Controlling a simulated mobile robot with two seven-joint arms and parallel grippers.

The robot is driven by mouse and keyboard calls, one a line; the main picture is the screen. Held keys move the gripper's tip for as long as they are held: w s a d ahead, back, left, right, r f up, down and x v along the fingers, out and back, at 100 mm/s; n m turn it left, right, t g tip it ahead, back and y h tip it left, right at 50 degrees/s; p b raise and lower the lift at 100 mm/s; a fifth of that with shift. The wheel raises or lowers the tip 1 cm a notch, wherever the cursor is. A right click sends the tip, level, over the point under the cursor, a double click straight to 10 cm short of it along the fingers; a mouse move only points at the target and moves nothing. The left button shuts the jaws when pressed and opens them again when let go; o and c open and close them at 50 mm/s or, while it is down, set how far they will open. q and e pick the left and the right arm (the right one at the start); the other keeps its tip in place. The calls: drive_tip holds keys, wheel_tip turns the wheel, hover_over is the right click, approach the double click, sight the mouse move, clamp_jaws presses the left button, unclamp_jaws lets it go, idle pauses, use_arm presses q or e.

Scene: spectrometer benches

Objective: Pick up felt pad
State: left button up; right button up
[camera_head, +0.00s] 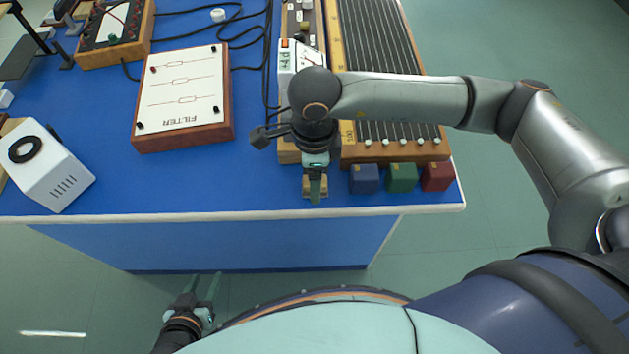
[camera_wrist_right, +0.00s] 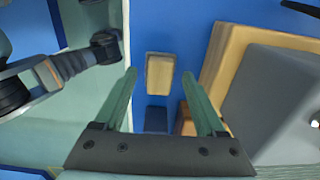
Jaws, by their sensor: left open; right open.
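A small tan block (camera_head: 306,187), which I take to be the felt pad, lies on the blue bench near its front edge. In the right wrist view the tan block (camera_wrist_right: 160,75) shows whole, with a paler top, between and beyond my two open fingers. My right gripper (camera_head: 316,192) points down over it and hides part of it in the head view. Whether the fingers touch it or hover above it I cannot tell. My left gripper (camera_head: 202,283) is open and empty, low in front of the bench.
A blue cube (camera_head: 364,179), a green cube (camera_head: 402,178) and a red cube (camera_head: 437,176) stand right of the tan block. A wooden-framed instrument (camera_head: 347,150) is behind them. A filter box (camera_head: 183,140) and a white device (camera_head: 60,180) stand left, with clear bench between.

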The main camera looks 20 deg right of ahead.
clamp_jaws()
idle(0.5)
drive_tip(key=shift+r, duration=0.15)
drive_tip(key=shift+r, duration=0.6)
drive_tip(key=w+a+r+b, duration=0.2)
drive_tip(key=w+a+r, duration=0.5)
drive_tip(key=a+r, duration=0.4)
drive_tip(key=shift+a+r, duration=0.3)
drive_tip(key=shift+a, duration=0.2)
drive_tip(key=shift+w, duration=0.1)
